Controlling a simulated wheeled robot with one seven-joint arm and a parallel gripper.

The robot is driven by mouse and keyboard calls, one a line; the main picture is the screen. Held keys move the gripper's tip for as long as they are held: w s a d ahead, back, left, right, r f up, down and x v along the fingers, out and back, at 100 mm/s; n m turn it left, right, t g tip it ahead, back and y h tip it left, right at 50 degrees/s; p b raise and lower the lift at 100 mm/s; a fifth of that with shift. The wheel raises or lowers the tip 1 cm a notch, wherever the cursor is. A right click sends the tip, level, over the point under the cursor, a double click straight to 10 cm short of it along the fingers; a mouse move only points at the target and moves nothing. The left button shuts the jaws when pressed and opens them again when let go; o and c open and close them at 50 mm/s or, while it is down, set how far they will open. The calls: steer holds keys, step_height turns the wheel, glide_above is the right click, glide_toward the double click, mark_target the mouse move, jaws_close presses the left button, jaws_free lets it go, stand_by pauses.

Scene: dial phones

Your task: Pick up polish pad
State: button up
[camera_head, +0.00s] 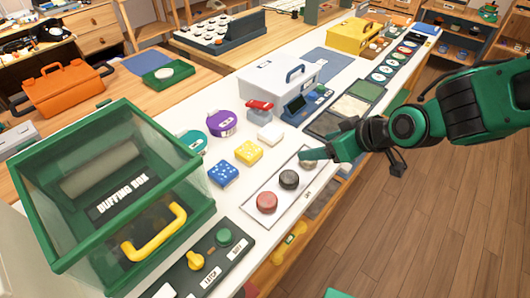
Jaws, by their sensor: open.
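Nothing in view is readably labelled as the polish pad, so I cannot tell which item it is. Round knob-like pads stand in a row on a white tray (247,207): a red one (267,203) at the near end and a black one (289,179) behind it. Blue (222,174) and yellow (248,152) speckled square blocks and a white block (270,133) lie left of the tray. My gripper (312,155) reaches in from the right over the tray's far end, beyond the black pad. It hides what lies there. Its jaws are open, with nothing seen held.
A green-framed clear buffing box (70,215) with a yellow handle stands at the near left. A panel with green and yellow knobs (224,238) lies in front. Purple (221,124) and teal round containers, a red-topped item and a white case (262,88) stand behind.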

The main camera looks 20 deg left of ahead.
mark_target(249, 150)
steer(key=s+a+y, duration=0.1)
steer(key=s+a, duration=0.1)
steer(key=a, duration=0.1)
steer(key=s+a+n, duration=0.1)
steer(key=a, duration=0.3)
steer(key=s+a+n+g+y, duration=0.1)
steer(key=s+a, duration=0.1)
steer(key=a, duration=0.2)
steer(key=shift+s+a+f+y, duration=0.1)
steer(key=shift+s+f+y, duration=0.05)
steer(key=shift+s+y, duration=0.2)
steer(key=x, duration=0.4)
steer(key=shift+x, duration=3.05)
steer(key=shift+f, duration=0.1)
steer(key=c, duration=1.2)
